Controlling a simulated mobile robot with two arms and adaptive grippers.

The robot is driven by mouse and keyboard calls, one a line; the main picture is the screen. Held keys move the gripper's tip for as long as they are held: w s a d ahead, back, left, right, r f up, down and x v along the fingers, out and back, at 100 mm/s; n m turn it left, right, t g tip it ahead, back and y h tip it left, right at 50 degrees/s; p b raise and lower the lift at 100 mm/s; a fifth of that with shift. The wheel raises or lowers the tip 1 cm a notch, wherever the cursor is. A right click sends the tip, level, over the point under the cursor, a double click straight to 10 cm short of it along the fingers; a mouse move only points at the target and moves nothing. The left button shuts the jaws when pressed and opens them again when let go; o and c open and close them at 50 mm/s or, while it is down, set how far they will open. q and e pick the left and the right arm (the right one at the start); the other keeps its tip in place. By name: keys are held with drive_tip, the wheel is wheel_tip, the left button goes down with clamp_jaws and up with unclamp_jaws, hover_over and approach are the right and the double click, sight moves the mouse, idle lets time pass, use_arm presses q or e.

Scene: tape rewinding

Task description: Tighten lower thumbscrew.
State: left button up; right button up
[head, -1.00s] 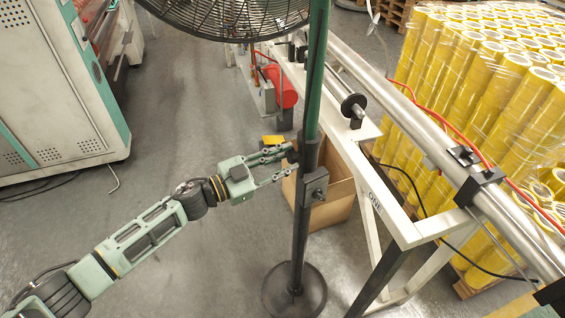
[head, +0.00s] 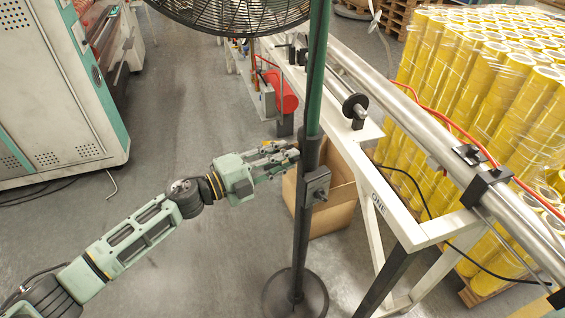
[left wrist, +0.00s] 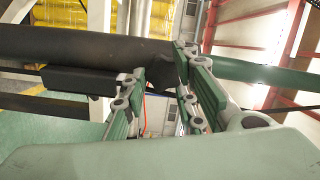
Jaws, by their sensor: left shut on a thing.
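The fan stand's pole (head: 299,235) stands upright, green above and black below a dark collar. A black clamp block (head: 318,180) with a small knob sits on it below the collar. My left gripper (head: 291,153) is at the pole from the left, just above the block. In the left wrist view the fingers (left wrist: 160,72) reach to the pole (left wrist: 75,45), which runs across the picture. My right gripper is not in view.
The fan's cage (head: 230,12) hangs at the top. A cardboard box (head: 335,205) stands behind the pole. A white machine frame (head: 408,228) with a steel roller is close on the right, by stacks of yellow tape rolls (head: 480,80).

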use_arm(q)
drive_tip(key=shift+s+f+m+b, duration=0.15)
drive_tip(key=shift+f+m+b, duration=0.15)
drive_tip(key=shift+f+m, duration=0.4)
drive_tip(key=shift+r, duration=0.1)
drive_tip(key=o, duration=0.9)
drive_tip(key=shift+o, duration=0.5)
drive_tip(key=shift+w+r, duration=0.2)
drive_tip(key=shift+r, duration=0.1)
drive_tip(key=v, duration=1.2)
